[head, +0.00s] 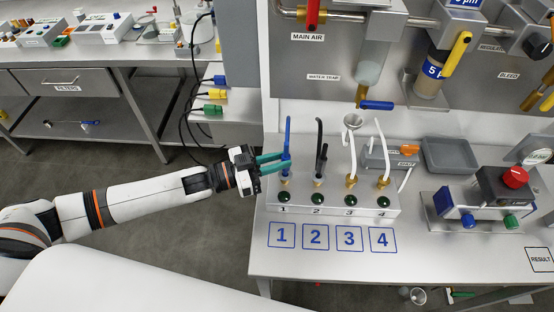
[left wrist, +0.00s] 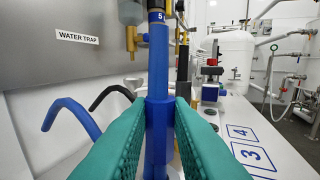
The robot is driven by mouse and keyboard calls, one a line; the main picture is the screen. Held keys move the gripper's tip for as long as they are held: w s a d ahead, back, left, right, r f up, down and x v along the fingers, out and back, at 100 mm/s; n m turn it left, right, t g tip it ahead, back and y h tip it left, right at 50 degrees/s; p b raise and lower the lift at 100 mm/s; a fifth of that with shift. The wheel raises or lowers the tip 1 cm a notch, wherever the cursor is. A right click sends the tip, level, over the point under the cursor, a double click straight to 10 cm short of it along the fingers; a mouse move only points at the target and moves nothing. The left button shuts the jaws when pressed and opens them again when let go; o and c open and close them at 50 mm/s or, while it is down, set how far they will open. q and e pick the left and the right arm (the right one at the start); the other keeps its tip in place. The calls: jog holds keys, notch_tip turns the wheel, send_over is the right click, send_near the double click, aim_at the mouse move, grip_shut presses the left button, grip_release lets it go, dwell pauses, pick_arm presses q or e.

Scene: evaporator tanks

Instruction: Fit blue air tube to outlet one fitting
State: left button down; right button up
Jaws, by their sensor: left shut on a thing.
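The blue air tube (head: 288,131) stands roughly upright over the outlet one fitting (head: 284,182), at the left end of the outlet block (head: 335,204). My left gripper (head: 286,160) reaches in from the left with its teal fingers shut on the tube. In the left wrist view the tube (left wrist: 158,95) is upright between the two fingers (left wrist: 158,125), with a thicker collar at the grip. Its curved free end (left wrist: 70,113) hangs to the left. The tube's lower end is hidden, so I cannot tell whether it is on the fitting. My right gripper is not in view.
A black tube (head: 320,158) and two white tubes (head: 351,150) stand at outlets two to four. A grey tray (head: 449,156) and a device with a red knob (head: 515,177) are to the right. The table front has numbered squares (head: 316,237) and is clear.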

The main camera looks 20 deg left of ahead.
pick_arm(q)
jog(key=shift+f, duration=0.25)
jog(key=c, duration=1.2)
grip_release()
jog(key=shift+c, duration=0.2)
jog(key=shift+r, duration=0.1)
notch_tip(320, 180, up, 6)
jog(key=p, duration=0.5)
